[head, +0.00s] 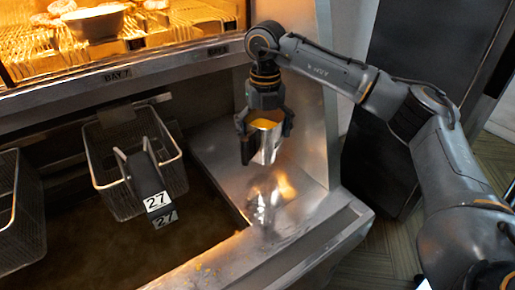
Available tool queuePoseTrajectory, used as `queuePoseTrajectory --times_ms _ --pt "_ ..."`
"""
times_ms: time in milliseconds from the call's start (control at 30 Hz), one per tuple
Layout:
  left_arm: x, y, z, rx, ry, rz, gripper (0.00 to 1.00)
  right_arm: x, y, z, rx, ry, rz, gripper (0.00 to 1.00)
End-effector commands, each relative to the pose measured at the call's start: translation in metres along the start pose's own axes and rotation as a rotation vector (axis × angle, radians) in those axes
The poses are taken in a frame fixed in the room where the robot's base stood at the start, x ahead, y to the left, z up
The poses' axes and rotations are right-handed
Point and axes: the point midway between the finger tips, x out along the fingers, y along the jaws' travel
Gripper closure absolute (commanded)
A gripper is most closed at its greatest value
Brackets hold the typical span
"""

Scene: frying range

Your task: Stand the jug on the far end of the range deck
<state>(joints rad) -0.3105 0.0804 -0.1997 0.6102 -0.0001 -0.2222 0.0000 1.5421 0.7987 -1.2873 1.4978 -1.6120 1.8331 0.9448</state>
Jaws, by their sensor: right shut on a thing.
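The jug (266,151) is a shiny metal vessel with a yellow-orange band or contents at its top. My right gripper (264,128) comes down from above and is shut on the jug near its rim. The jug is upright, and its lower end appears a little above the metal range deck (215,150) at the right end of the range. A bright reflection shows on the deck below it. My left gripper is not in view.
A wire fry basket (105,167) labelled 27 hangs over the dark oil vat (110,250), left of the deck. Another basket (27,235) is at the left edge. A lit shelf of food (150,28) labelled BAY 7 is behind. A metal side wall (308,100) bounds the deck.

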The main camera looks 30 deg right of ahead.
Motion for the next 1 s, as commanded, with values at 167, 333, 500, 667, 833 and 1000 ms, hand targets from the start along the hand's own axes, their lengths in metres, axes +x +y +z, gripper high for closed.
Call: queuePoseTrajectory --times_ms 167,333,500,667,833,1000 --pt "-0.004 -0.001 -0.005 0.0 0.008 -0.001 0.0 0.017 0.0 0.001 0.001 -0.003 0.002 0.68" --pt "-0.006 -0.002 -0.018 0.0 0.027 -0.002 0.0 0.031 0.0 0.0 0.0 -0.001 0.001 0.68" --pt "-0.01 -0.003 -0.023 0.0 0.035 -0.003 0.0 0.053 0.0 0.0 0.0 -0.001 0.001 0.68" --pt "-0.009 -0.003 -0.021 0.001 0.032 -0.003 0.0 0.056 0.0 0.001 0.0 -0.005 0.003 0.68" --pt "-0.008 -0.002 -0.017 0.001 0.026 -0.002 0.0 0.058 0.0 0.0 0.0 -0.004 0.003 0.68" --pt "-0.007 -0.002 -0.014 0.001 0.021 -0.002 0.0 0.061 0.0 0.0 0.0 -0.001 0.001 0.0"
